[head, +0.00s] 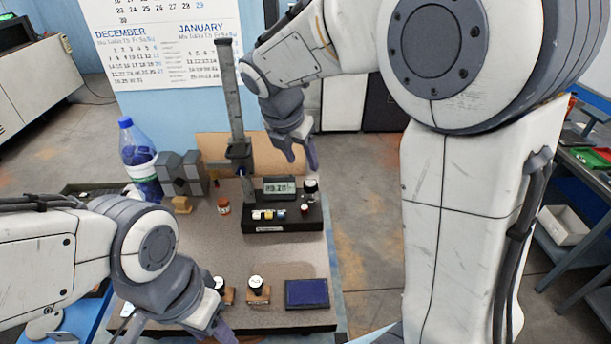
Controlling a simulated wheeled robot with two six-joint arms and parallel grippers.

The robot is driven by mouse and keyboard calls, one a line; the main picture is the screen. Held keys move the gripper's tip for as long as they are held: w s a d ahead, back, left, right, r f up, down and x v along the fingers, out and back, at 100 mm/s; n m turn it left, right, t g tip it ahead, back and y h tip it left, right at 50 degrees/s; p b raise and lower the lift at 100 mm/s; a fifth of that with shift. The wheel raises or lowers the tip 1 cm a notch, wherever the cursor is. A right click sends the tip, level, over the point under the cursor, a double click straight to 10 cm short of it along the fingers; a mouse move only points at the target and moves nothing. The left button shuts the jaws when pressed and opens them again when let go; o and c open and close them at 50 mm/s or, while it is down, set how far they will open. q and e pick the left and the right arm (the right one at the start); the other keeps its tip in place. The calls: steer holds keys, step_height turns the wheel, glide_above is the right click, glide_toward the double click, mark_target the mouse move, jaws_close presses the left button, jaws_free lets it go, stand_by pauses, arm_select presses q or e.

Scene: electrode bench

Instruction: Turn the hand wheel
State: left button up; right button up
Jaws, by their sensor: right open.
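I cannot pick out a hand wheel for certain. An upright grey column with a scale (235,95) stands at the back of the bench and carries a dark slide (238,155). In front of it is a black instrument box (285,222) with a lit display (279,187) and a round dark knob (311,187) at its back right. My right gripper (301,155) is open, fingers pointing down, above and behind the box and right of the column. It looks empty and apart from the knob. My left gripper (222,330) is low at the bench's front, partly hidden by its own arm.
A blue-capped bottle (139,155), dark grey blocks (181,173) and a small orange-brown jar (223,206) stand at the back left. Dark-capped pieces on wooden blocks (258,290) and a blue pad (307,293) lie near the front. The bench's middle (240,250) is clear.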

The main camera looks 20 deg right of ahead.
mark_target(310, 183)
steer(key=p+x, duration=0.1)
steer(key=x, duration=0.9)
steer(key=shift+a+f, duration=0.1)
jaws_close()
